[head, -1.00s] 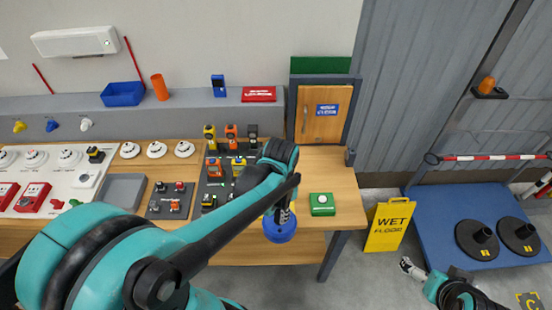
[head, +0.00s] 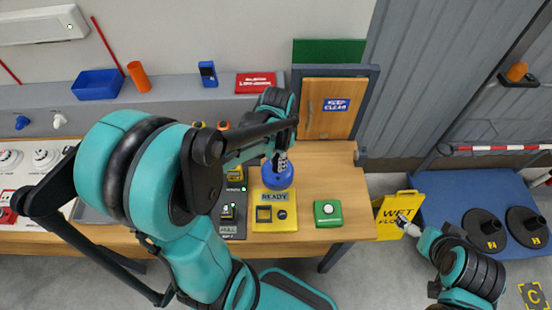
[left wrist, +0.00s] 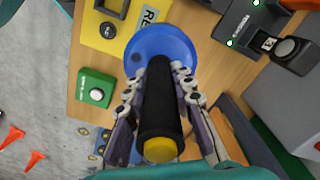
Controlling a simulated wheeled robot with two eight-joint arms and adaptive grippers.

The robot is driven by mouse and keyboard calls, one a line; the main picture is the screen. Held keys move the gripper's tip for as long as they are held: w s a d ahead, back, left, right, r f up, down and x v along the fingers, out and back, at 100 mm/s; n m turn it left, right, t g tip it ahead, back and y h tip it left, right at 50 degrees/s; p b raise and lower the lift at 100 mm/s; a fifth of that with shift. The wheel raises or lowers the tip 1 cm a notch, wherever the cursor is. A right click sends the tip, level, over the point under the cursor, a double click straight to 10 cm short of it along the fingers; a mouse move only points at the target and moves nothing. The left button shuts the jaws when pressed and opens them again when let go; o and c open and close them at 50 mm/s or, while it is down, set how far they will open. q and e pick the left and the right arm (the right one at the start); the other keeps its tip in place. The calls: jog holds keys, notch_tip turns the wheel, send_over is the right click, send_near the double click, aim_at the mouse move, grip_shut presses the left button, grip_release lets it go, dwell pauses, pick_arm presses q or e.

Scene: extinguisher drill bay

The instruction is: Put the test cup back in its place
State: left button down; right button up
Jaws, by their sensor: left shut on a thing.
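The test cup (head: 279,176) is blue, with a black handle (left wrist: 159,115) that ends in a yellow cap (left wrist: 160,149) in the left wrist view. My left gripper (head: 283,157) is shut on the handle, its fingers on both sides of it. The cup shows over the back edge of the yellow READY unit (head: 262,218); whether it touches anything, I cannot tell. In the left wrist view, its blue round part (left wrist: 150,45) lies beyond the fingertips. My right gripper (head: 406,222) hangs empty before the yellow floor sign, its fingers too small to judge.
A green box with a white button (head: 328,213) stands right of the yellow unit. A cabinet with a wooden door (head: 325,112) stands behind. My left arm hides much of the bench's left part. Bare wood (head: 350,185) shows at the bench's right end.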

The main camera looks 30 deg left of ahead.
pick_arm(q)
jog(key=w+a+f+b, duration=0.2)
jog(key=w+a+f, duration=0.2)
jog(key=w+f, duration=0.2)
jog(key=shift+f, duration=1.1)
jog(key=shift+d+f, duration=0.1)
jog(key=c, duration=1.3)
grip_release()
